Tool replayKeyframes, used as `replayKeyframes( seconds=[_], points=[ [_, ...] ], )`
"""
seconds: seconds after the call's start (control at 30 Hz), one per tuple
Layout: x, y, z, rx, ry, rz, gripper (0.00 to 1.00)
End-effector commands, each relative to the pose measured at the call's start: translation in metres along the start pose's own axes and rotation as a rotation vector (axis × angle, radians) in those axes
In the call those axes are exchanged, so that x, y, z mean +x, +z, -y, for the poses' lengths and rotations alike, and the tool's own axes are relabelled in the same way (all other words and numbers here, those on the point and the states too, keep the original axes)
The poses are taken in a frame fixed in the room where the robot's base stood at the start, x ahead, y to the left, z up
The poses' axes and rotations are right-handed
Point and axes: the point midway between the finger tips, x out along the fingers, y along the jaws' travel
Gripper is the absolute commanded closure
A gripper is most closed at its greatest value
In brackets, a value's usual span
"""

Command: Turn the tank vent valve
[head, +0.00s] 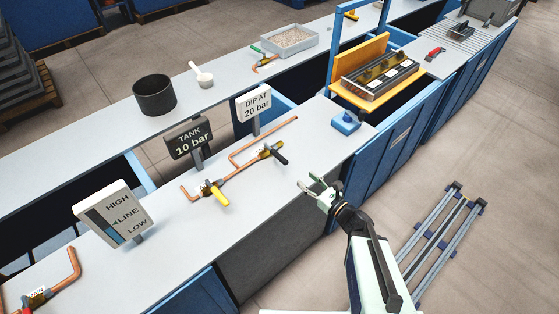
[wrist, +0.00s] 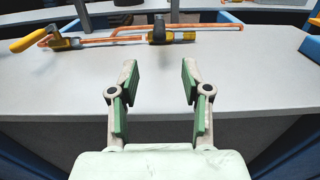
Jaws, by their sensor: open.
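A copper pipe (head: 236,174) runs along the grey bench with two valves. One valve has a yellow lever (head: 220,196) and stands near the TANK 10 bar sign (head: 187,138). The other has a black lever (head: 278,157) and stands near the DIP AT 20 bar sign (head: 253,103). I cannot tell which is the vent valve. My gripper (head: 315,186) is open and empty by the bench's front edge, apart from both valves. In the wrist view, the black lever (wrist: 157,32) is ahead between the fingers, and the yellow lever (wrist: 28,41) is far left.
Another copper pipe (head: 73,266) and the HIGH LINE LOW sign (head: 113,214) stand at left. A blue block (head: 345,122) sits right of the valves. A dark pot (head: 154,95) stands on the back bench. Bare bench top (wrist: 230,85) lies before the pipe.

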Motion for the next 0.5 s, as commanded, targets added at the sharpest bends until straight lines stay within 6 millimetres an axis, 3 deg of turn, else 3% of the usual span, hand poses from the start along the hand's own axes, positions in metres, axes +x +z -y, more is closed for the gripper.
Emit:
replayKeyframes(
  seconds=[0.5],
  points=[
    [0.058,-0.006,-0.001,-0.004,0.003,0.001,0.52]
  ],
)
